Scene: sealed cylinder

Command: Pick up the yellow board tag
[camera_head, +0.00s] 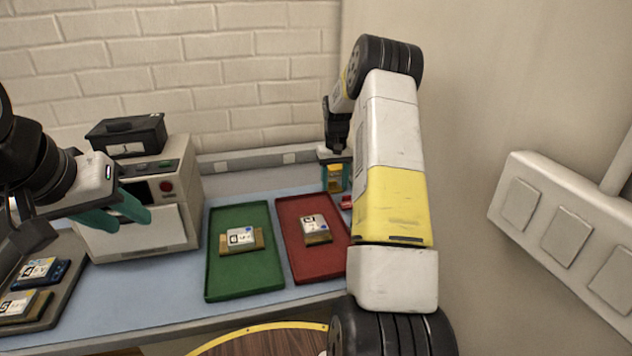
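My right gripper (335,181) points down behind the far right corner of the red tray, partly hidden by my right arm. A small yellow-orange piece (334,178) shows between its teal fingers and may be the yellow board tag. I cannot tell whether the fingers grip it or only surround it. A small red piece (346,202) lies just below, partly hidden by my arm. My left gripper (131,218) is open and empty, with teal fingers apart, in front of the grey machine at the left.
A green tray (228,290) and a red tray (306,273) each hold a labelled board. A dark tray (62,300) at left holds more boards. The grey machine (180,230) carries a black bin (127,133). A wall panel (560,235) stands at right.

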